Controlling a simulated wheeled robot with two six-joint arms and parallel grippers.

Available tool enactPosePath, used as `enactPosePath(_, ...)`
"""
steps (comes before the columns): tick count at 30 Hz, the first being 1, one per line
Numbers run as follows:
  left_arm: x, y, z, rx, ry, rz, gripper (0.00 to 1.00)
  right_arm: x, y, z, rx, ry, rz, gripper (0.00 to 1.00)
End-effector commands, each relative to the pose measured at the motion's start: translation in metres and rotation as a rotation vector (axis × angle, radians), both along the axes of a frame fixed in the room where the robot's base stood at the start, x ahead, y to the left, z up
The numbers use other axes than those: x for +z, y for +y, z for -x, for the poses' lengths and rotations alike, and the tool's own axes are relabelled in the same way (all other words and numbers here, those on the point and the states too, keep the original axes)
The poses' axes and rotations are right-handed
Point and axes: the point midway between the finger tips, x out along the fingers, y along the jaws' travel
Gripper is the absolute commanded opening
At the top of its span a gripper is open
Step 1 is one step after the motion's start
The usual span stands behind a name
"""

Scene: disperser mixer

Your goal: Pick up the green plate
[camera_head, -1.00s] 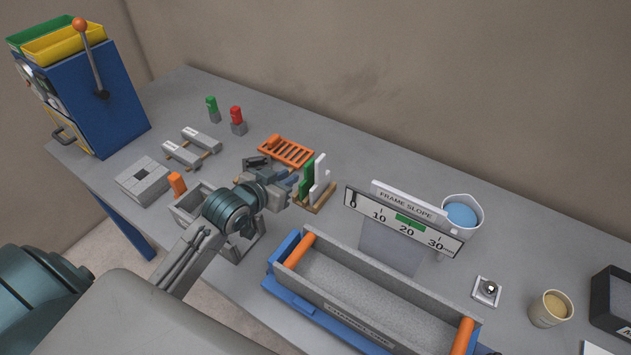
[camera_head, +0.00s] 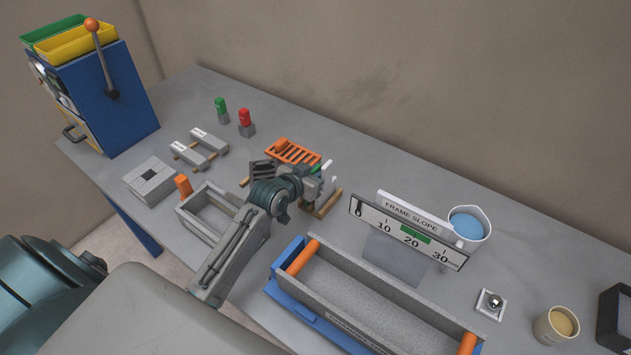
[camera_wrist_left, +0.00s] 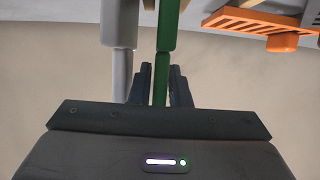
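The green plate stands upright in a wooden holder (camera_head: 322,209), beside a white plate (camera_head: 327,174). In the head view only a small top part of the green plate (camera_head: 316,168) shows; my left gripper (camera_head: 316,184) covers the rest. In the left wrist view the green plate (camera_wrist_left: 163,50) runs down between the two dark fingers of my left gripper (camera_wrist_left: 161,84). The fingers stand close on either side of it, with thin gaps that look like no firm grip. The white plate (camera_wrist_left: 119,55) is just left of the fingers. My right gripper is out of view.
An orange rack (camera_head: 291,151) lies just behind the holder. A grey open frame (camera_head: 196,221) sits left of my arm. The channel trough (camera_head: 375,300) and the frame slope gauge (camera_head: 408,232) stand to the right. A blue lever machine (camera_head: 115,110) is far left.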

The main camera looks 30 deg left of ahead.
Motion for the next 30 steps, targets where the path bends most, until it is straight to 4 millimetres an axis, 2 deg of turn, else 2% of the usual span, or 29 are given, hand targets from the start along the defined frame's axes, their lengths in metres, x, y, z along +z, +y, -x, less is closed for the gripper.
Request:
enactPosePath(4,-0.005,-0.002,-0.012,0.001,0.001,0.002,0.16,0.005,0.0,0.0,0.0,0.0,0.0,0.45)
enactPosePath(12,-0.007,-0.002,-0.014,0.0,0.0,0.001,0.16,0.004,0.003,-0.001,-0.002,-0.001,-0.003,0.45)
enactPosePath(15,-0.007,-0.002,-0.014,0.0,0.0,0.001,0.0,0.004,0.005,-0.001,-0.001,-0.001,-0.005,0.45)
enactPosePath(23,-0.007,-0.002,-0.014,0.0,0.0,0.0,0.0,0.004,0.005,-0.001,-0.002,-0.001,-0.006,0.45)
enactPosePath(26,-0.004,-0.002,-0.014,0.0,-0.001,-0.001,0.0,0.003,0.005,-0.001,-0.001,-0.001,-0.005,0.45)
enactPosePath(30,0.015,-0.002,-0.015,-0.001,-0.005,-0.002,0.0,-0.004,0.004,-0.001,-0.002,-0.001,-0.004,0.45)
